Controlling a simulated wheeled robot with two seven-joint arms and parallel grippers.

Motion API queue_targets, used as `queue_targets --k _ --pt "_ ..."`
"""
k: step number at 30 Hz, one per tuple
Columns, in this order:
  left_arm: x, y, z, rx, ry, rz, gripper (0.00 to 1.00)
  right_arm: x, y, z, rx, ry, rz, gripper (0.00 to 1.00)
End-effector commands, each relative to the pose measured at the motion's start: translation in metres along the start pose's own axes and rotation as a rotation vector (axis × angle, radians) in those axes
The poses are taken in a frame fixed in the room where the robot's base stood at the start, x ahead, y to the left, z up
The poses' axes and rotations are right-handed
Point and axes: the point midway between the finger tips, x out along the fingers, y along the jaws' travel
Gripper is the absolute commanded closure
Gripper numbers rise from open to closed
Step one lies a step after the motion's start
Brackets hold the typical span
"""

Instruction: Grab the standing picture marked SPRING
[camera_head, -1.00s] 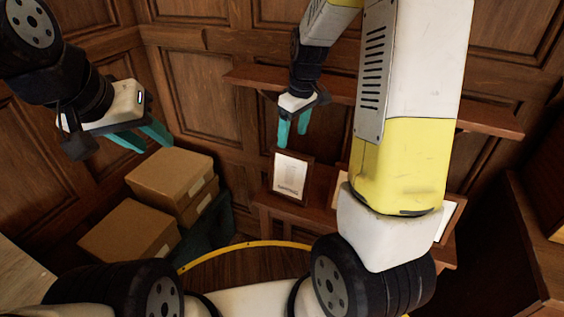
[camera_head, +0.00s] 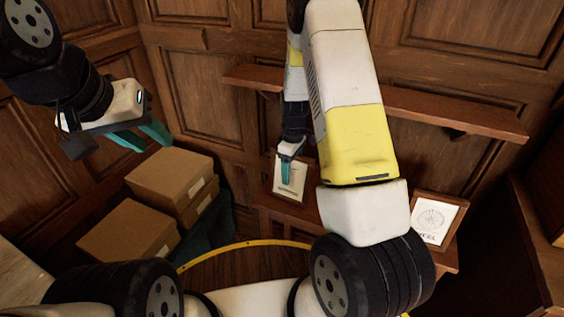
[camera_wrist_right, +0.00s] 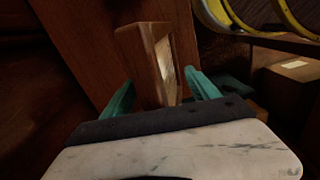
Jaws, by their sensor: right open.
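A framed picture (camera_head: 295,192) stands on the low wooden shelf (camera_head: 272,206) at the middle of the head view. The lettering under its drawing is too small to read. My right gripper (camera_head: 287,172) is open in front of it and hides part of it. In the right wrist view the frame (camera_wrist_right: 146,66) is seen edge-on, between the two teal fingers of the right gripper (camera_wrist_right: 160,93), with a gap visible on the right side. My left gripper (camera_head: 154,146) is open and empty over the boxes at the left.
Another framed picture (camera_head: 433,221) with a round drawing stands at the right; its label, partly legible, ends in "EL". A wall shelf (camera_head: 455,111) runs above. Cardboard boxes (camera_head: 170,175) are stacked at the left. My right arm hides the shelf's middle.

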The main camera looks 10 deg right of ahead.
Motion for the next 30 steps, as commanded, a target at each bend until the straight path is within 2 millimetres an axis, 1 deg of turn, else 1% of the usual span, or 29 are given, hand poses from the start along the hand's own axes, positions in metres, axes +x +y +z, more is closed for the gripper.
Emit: queue_targets --k 3,8,11,12,14,15,17,18,19,30 --pt "0.0 0.0 0.0 0.0 0.0 0.0 0.64 0.0046 0.0002 0.0001 0.001 0.001 0.001 0.31" --pt "0.0 0.0 0.0 0.0 0.0 0.0 0.64 0.0043 0.0003 -0.0001 0.001 0.001 0.001 0.31" --pt "0.0 0.0 0.0 0.0 0.0 0.0 0.64 0.0042 0.0002 -0.0001 0.001 0.001 0.001 0.48" --pt "0.0 0.0 0.0 0.0 0.0 0.0 0.64 0.0042 0.0002 -0.0001 0.001 0.001 0.001 0.56" --pt "0.0 0.0 0.0 0.0 0.0 0.0 0.64 0.0042 0.0001 -0.0001 0.001 0.001 0.001 0.68" --pt "0.0 0.0 0.0 0.0 0.0 0.0 0.64 0.0042 0.0001 -0.0001 0.001 0.001 0.001 0.76" --pt "0.0 0.0 0.0 0.0 0.0 0.0 0.64 0.0042 0.0 -0.0001 0.001 0.001 0.0 0.88" --pt "0.0 0.0 0.0 0.0 0.0 0.0 0.64 0.0042 0.0 -0.0001 0.001 0.001 0.0 0.95" --pt "0.0 0.0 0.0 0.0 0.0 0.0 0.64 0.0042 -0.0001 -0.0001 0.001 0.001 0.0 1.0" --pt "0.0 0.0 0.0 0.0 0.0 0.0 0.64 0.001 0.0 -0.0004 0.0 0.001 0.001 1.0"
